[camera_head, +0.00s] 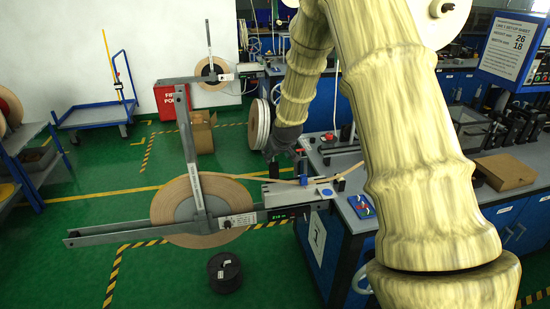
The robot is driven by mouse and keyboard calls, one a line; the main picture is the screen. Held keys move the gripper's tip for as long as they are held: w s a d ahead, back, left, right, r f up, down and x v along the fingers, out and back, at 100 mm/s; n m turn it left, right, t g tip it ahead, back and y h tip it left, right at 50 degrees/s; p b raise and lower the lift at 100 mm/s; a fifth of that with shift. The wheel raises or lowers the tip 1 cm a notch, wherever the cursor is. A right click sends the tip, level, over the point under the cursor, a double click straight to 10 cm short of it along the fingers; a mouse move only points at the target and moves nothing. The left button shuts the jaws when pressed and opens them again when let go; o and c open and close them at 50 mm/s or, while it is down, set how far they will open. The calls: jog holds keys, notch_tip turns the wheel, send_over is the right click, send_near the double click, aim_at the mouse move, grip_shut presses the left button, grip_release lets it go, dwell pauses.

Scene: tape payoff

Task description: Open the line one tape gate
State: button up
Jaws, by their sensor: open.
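The line one bench (345,212) bears a plate marked 1. At its left end a tape reel (168,203) hangs on a grey frame (95,236), with an upright grey arm (187,140) crossing it. A pale tape (262,178) runs from the reel to a white and grey block (285,192) with a blue dot on the bench edge. I cannot tell for sure which part is the gate or whether it is open. My gripper (276,162) points down above this block, apart from it. It is open and looks empty; its fingertips are small and dark.
My arm covers much of the right side. A second reel (203,72) on a similar frame stands farther back. A black spool (224,272) lies on the green floor below the near reel. A cardboard box (199,137), a blue cart (90,117) and a red bin (163,100) stand behind.

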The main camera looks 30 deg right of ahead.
jog(key=v, duration=0.6)
jog(key=shift+s+r, duration=0.25)
jog(key=shift+s, duration=0.05)
